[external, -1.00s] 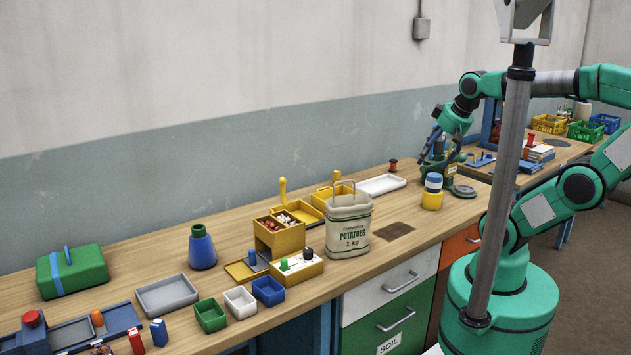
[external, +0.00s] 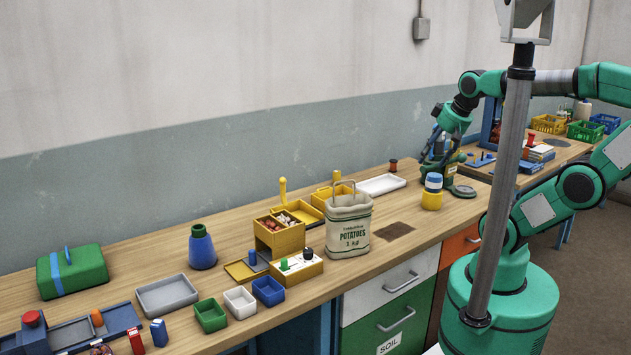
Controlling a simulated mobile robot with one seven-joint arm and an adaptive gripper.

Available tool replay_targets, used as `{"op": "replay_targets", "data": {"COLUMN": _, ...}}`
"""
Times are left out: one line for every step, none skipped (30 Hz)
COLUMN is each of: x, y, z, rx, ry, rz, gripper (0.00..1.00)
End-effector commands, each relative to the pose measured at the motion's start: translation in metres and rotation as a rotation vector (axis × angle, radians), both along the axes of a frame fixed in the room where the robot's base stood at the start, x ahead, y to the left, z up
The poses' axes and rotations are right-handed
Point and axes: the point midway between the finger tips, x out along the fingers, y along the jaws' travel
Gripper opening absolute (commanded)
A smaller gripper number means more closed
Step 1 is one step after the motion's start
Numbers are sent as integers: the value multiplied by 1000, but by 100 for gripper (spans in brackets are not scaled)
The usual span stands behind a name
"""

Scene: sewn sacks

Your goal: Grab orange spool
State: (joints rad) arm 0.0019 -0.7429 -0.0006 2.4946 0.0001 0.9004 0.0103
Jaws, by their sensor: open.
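A small spool of dark orange-red (external: 393,165) stands upright on the bench near the wall, just behind the white tray. Another spool-like orange-red piece (external: 530,139) stands on the far table at the right. A small orange cylinder (external: 97,317) lies on the blue tray at the front left. My gripper (external: 436,160) points down over the right end of the bench, to the right of the dark orange-red spool and apart from it. It is open. Its fingertips overlap a green object with a pale label, so what lies between them is hard to see.
The potato sack (external: 348,225) stands upright mid-bench, by the yellow boxes (external: 279,236). A white tray (external: 381,185) lies near the spool.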

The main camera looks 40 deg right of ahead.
Motion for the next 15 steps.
{"op": "replay_targets", "data": {"x": 3, "y": -1, "z": 3, "rx": 3, "ry": 2, "rz": -8, "gripper": 56}}
{"op": "replay_targets", "data": {"x": 5, "y": -1, "z": 5, "rx": 6, "ry": 4, "rz": -16, "gripper": 56}}
{"op": "replay_targets", "data": {"x": 8, "y": -2, "z": 8, "rx": 13, "ry": 8, "rz": -30, "gripper": 56}}
{"op": "replay_targets", "data": {"x": 11, "y": -3, "z": 11, "rx": 17, "ry": 10, "rz": -41, "gripper": 56}}
{"op": "replay_targets", "data": {"x": 14, "y": -4, "z": 14, "rx": 22, "ry": 13, "rz": -54, "gripper": 56}}
{"op": "replay_targets", "data": {"x": 19, "y": -5, "z": 18, "rx": 31, "ry": 17, "rz": -74, "gripper": 56}}
{"op": "replay_targets", "data": {"x": 24, "y": -6, "z": 22, "rx": 38, "ry": 20, "rz": -90, "gripper": 56}}
{"op": "replay_targets", "data": {"x": 28, "y": -7, "z": 26, "rx": 46, "ry": 24, "rz": -109, "gripper": 56}}
{"op": "replay_targets", "data": {"x": 35, "y": -9, "z": 31, "rx": 57, "ry": 30, "rz": -135, "gripper": 56}}
{"op": "replay_targets", "data": {"x": 41, "y": -11, "z": 35, "rx": 65, "ry": 33, "rz": -157, "gripper": 56}}
{"op": "replay_targets", "data": {"x": 46, "y": -12, "z": 39, "rx": 74, "ry": 38, "rz": -180, "gripper": 56}}
{"op": "replay_targets", "data": {"x": 54, "y": -15, "z": 45, "rx": 87, "ry": 44, "rz": -211, "gripper": 56}}
{"op": "replay_targets", "data": {"x": 61, "y": -17, "z": 49, "rx": 96, "ry": 48, "rz": -234, "gripper": 56}}
{"op": "replay_targets", "data": {"x": 67, "y": -18, "z": 53, "rx": 106, "ry": 53, "rz": -260, "gripper": 56}}
{"op": "replay_targets", "data": {"x": 76, "y": -21, "z": 59, "rx": 119, "ry": 58, "rz": -292, "gripper": 56}}
